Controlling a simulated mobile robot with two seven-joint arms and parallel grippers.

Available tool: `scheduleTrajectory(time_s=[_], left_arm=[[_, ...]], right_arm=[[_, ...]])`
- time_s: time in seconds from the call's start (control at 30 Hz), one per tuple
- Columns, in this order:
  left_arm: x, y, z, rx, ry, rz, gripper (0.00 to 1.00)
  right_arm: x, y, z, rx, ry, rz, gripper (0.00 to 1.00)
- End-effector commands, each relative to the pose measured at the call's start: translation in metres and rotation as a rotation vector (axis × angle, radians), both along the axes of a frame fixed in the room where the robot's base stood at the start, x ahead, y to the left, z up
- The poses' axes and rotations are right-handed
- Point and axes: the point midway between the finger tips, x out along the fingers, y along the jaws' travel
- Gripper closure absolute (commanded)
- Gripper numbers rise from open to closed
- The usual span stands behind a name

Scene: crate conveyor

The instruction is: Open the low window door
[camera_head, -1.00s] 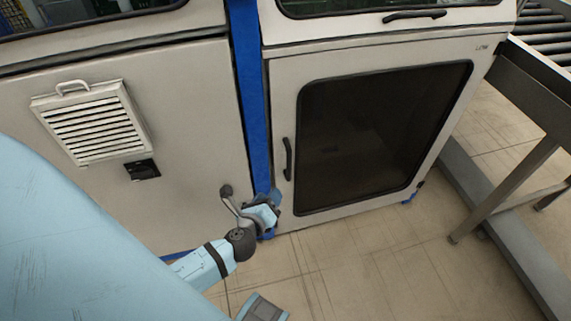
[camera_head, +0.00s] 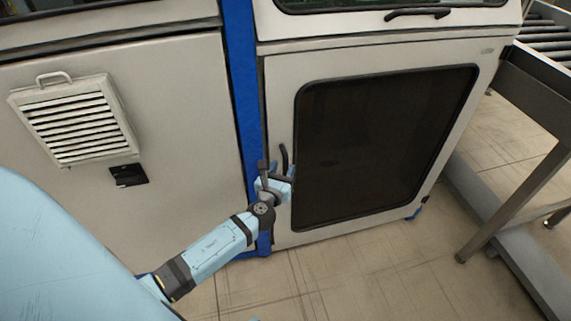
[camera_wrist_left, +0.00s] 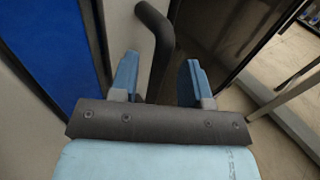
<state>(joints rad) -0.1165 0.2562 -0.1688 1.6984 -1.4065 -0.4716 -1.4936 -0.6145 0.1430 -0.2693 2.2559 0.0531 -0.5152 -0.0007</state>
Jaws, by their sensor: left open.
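The low window door (camera_head: 278,95) is a pale panel with a large dark window (camera_head: 385,150), and it is shut in its frame. Its black bar handle (camera_head: 284,158) stands upright near the door's left edge. My left gripper (camera_head: 279,177) is at the lower part of the handle and hides its lower end. In the left wrist view the handle (camera_wrist_left: 158,45) runs down between the two open blue fingers (camera_wrist_left: 158,80), nearer the left finger. I cannot tell if a finger touches it. My right gripper is not in view.
A blue post (camera_head: 243,90) stands just left of the door. A vented panel (camera_head: 75,120) and a black latch (camera_head: 129,175) are further left. A roller conveyor (camera_head: 548,45) with metal legs (camera_head: 515,200) stands at the right. The tiled floor (camera_head: 350,270) before the door is clear.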

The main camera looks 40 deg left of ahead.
Motion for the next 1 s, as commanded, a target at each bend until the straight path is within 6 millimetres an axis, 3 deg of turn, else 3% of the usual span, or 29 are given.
scheduleTrajectory(time_s=[0.2,0.57,0.7,0.77,1.0], left_arm=[[0.024,0.007,0.000,-0.001,0.000,0.000,0.57],[0.028,0.008,0.000,-0.001,0.001,0.000,0.57],[0.028,0.008,0.000,-0.001,0.001,0.000,0.89],[0.027,0.008,0.000,-0.001,0.001,-0.001,1.00],[0.026,0.006,0.000,-0.001,0.001,-0.003,1.00]], right_arm=[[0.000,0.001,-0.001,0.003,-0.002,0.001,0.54],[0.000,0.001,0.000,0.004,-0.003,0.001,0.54],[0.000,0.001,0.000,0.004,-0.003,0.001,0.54],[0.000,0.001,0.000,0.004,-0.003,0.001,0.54],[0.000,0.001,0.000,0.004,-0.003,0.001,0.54]])
